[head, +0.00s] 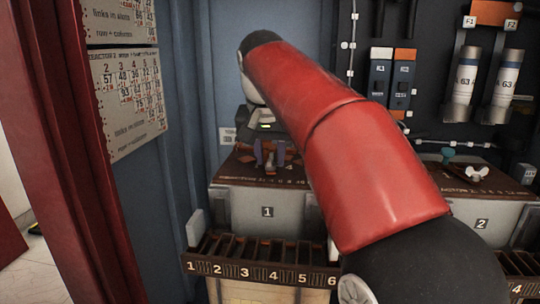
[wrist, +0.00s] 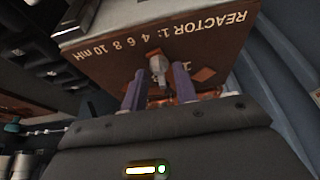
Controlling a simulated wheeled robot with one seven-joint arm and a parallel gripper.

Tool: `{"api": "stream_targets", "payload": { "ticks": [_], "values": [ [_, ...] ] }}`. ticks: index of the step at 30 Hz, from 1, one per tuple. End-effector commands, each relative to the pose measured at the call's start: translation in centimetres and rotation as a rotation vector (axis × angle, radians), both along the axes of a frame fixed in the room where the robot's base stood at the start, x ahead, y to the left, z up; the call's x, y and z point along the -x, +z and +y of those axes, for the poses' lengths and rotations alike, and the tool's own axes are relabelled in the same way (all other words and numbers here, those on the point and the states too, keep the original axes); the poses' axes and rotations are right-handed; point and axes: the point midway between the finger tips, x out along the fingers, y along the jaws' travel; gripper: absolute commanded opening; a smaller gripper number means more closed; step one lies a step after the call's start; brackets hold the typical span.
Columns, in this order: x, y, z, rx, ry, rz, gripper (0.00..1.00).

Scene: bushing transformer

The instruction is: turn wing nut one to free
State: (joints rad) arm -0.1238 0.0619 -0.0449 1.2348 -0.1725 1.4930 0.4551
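Wing nut one (wrist: 157,66) is a small pale metal piece on the brown top plate of reactor 1 (wrist: 110,65). In the wrist view it shows between the two purple-grey fingers of my gripper (wrist: 158,88), with a gap visible on each side. The fingers stand apart, one on each side of the nut; contact is not visible. In the head view my gripper (head: 269,156) points down over the plate of box 1 (head: 245,212), and the nut is hard to make out there. My red arm covers the plate's right part.
Box 2 (head: 485,222) stands to the right, with a silver wing nut (head: 476,173) and a teal knob (head: 448,154) on top. A numbered slotted rack (head: 262,276) is in front of box 1. The cabinet's red frame (head: 75,130) is at left.

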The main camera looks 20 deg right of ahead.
Motion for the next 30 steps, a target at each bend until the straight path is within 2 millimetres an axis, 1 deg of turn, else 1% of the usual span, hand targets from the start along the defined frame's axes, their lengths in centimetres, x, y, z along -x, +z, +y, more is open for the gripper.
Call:
{"api": "stream_targets", "payload": {
  "ticks": [4, 5, 9, 11, 12, 16, 24, 30],
  "values": [
    [0.0, 0.02, 0.0, 0.0, 0.0, 0.0, 0.29],
    [0.0, 0.02, 0.0, 0.0, 0.0, 0.0, 0.28],
    [0.0, 0.03, 0.0, 0.0, 0.0, 0.0, 0.09],
    [0.0, 0.03, 0.0, 0.0, 0.0, 0.0, 0.02],
    [0.0, 0.04, 0.01, 0.0, 0.0, 0.0, 0.0],
    [0.0, 0.26, 0.06, 0.001, -0.032, 0.002, 0.0],
    [-0.06, 0.24, 0.14, 0.001, -0.194, 0.002, 0.0],
    [-0.06, 0.09, 0.11, 0.001, -0.207, -0.002, 0.0]
  ]
}}
